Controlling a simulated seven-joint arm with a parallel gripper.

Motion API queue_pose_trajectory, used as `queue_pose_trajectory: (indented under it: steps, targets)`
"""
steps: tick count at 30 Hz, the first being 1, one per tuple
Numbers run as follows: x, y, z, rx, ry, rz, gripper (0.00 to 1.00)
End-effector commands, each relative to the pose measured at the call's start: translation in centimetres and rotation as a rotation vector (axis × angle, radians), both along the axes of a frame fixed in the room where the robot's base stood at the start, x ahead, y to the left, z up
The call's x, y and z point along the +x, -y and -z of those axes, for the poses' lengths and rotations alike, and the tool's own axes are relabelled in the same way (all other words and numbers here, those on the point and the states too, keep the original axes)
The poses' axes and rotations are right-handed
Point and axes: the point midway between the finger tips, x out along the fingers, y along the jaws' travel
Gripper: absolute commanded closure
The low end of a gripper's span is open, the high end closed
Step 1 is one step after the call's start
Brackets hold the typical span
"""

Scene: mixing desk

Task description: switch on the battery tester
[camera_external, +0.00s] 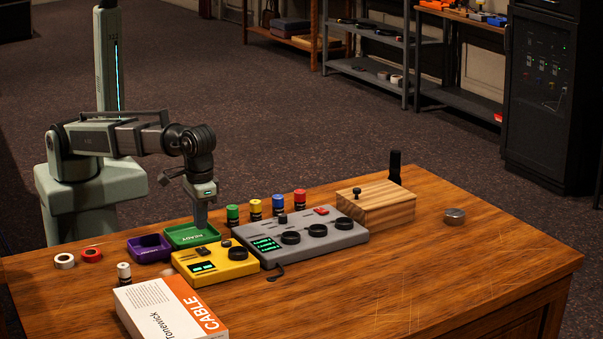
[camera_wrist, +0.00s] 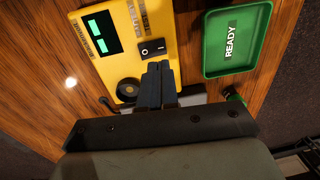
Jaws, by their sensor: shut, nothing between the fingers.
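A yellow box (camera_external: 217,264), which I take to be the battery tester, sits on the wooden desk beside the grey mixing console. My gripper (camera_external: 200,226) is shut and empty, pointing down near the box's back edge. In the wrist view the shut fingertips (camera_wrist: 158,68) show just beside the rocker switch. I cannot tell whether they touch, or which way the rocker is set.
A green tray (camera_external: 192,234) marked READY and a purple tray (camera_external: 150,248) stand close by. The grey mixing console (camera_external: 330,244) is right of the yellow box, with several coloured-capped jars behind it. A cable box (camera_external: 165,313) lies in front. The desk's right side is mostly clear.

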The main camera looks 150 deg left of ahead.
Motion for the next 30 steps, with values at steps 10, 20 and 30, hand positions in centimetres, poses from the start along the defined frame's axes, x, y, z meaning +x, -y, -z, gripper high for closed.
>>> queue_pose_trajectory:
  steps: [10, 20, 30]
  targets:
    - [-0.6, 0.0, -5.6, 0.001, 0.002, 0.0, 1.0]
    - [-1.0, 0.0, -8.3, 0.0, 0.0, 0.0, 1.0]
    - [-1.1, 0.0, -8.6, 0.0, 0.0, 0.0, 1.0]
